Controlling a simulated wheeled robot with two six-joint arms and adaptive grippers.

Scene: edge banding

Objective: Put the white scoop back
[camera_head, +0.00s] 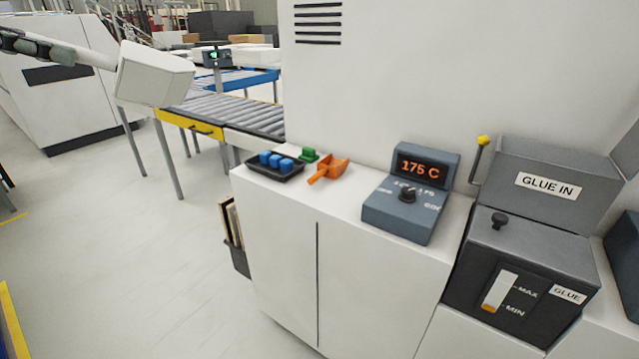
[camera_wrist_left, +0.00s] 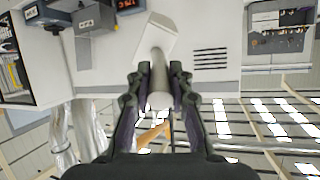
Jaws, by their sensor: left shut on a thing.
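The white scoop (camera_head: 155,75) is held up in the air at the upper left of the head view, its boxy bowl to the right of its handle. My left gripper (camera_head: 62,52) comes in from the left edge and is shut on the handle. In the left wrist view, the two dark fingers (camera_wrist_left: 160,82) clasp the handle from both sides, and the white bowl (camera_wrist_left: 157,38) extends beyond the fingertips. My right gripper is not in view.
A white cabinet carries a black tray (camera_head: 277,172) with blue blocks, a green piece (camera_head: 309,155), an orange scoop (camera_head: 330,170) and a 175 C control box (camera_head: 405,207). The dark glue unit (camera_head: 525,255) stands right. A roller conveyor (camera_head: 235,110) lies behind. Open floor is at left.

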